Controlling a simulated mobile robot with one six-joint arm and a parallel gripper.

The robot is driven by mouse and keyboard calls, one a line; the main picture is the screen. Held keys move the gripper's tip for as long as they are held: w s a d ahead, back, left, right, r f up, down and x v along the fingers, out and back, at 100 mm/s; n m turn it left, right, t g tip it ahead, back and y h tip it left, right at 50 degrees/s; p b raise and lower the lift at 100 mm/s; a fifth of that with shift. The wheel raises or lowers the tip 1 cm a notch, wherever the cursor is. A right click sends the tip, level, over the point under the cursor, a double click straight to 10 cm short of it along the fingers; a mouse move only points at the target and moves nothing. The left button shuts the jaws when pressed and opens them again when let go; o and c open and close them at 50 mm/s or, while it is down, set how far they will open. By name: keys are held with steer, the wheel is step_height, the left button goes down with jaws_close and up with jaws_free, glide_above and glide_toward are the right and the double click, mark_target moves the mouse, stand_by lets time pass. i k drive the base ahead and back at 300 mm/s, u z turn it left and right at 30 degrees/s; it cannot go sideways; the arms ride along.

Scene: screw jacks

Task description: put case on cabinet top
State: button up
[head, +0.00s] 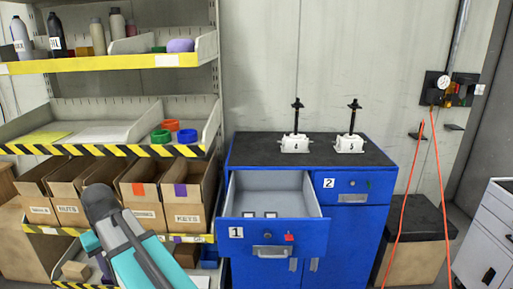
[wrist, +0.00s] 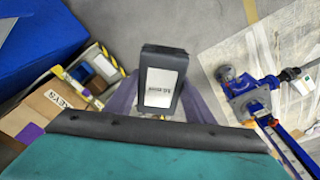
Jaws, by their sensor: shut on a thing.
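The case (wrist: 162,80), a dark box with a white printed label, is between the fingers of my gripper (wrist: 163,108) in the wrist view. My gripper is shut on it. The label faces the camera, and the case's far side is hidden. The blue cabinet (head: 350,235) stands in the middle of the head view with a dark, flat top (head: 322,148). Its drawer 1 (head: 265,237) is pulled open. My arm shows at the lower left of the head view, but the gripper and case cannot be made out there.
Two white screw jacks (head: 295,143) (head: 349,143) with upright black screws stand on the cabinet top; its front is clear. Small labelled items (head: 260,214) lie in the open drawer. Shelves with bins (head: 143,205) stand left. Orange hoses (head: 437,185) hang right.

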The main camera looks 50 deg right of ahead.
mark_target(251, 152)
steer(key=z, duration=0.45)
steer(key=i, duration=1)
